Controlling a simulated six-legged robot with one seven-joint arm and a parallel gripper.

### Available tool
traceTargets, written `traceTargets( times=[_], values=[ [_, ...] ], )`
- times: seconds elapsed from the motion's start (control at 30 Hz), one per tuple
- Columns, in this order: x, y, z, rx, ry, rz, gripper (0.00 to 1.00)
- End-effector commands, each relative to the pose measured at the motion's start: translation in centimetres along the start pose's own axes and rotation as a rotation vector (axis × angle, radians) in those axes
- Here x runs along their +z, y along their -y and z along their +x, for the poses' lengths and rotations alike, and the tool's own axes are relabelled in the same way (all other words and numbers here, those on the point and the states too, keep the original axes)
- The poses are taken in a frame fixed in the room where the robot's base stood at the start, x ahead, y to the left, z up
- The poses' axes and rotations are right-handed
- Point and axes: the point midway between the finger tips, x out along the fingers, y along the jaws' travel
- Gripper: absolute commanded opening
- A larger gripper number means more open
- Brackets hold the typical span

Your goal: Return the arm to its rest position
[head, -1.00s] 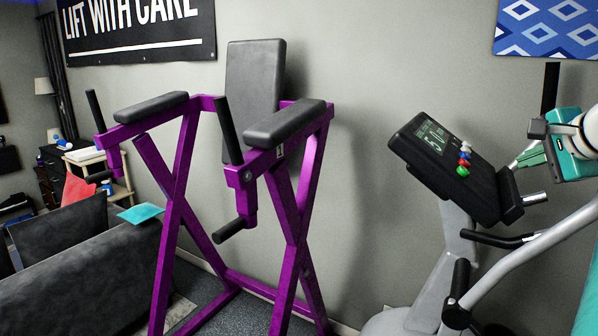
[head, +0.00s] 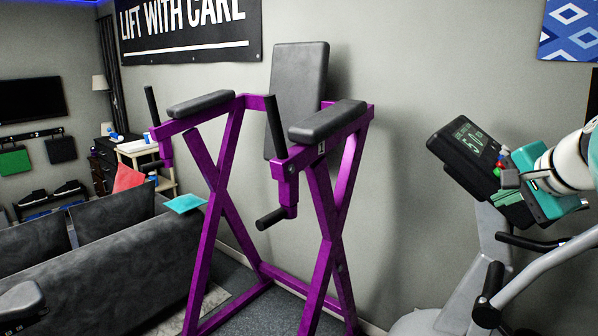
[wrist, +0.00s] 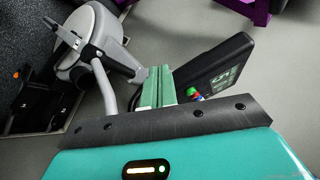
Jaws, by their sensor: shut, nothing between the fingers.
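My gripper (head: 507,197) is at the right edge of the head view, with a teal body and a white arm link behind it. It overlaps the lower right of the exercise machine's console (head: 463,140) in that picture; I cannot tell the gap between them. In the wrist view the two green fingers (wrist: 157,87) lie side by side, shut, with nothing held. The console (wrist: 215,77) shows just beyond them, its coloured knobs beside the fingertips. The rest of my arm is mostly out of view.
A purple dip station (head: 322,190) stands in the middle against the grey wall. The exercise machine's grey handlebar (head: 545,262) rises close below my gripper.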

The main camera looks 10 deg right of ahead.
Motion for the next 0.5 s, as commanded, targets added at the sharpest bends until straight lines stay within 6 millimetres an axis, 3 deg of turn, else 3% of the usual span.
traceTargets(
  times=[0.17,0.27,0.4,0.5],
  values=[
    [10.2,-1.2,2.4,0.059,0.117,-0.273,0.0],
    [16.8,-3.2,3.3,0.093,0.189,-0.488,0.0],
    [25.3,-7.6,3.9,0.127,0.276,-0.824,0.0],
    [29.9,-11.2,4.0,0.139,0.321,-1.052,0.0]
  ],
)
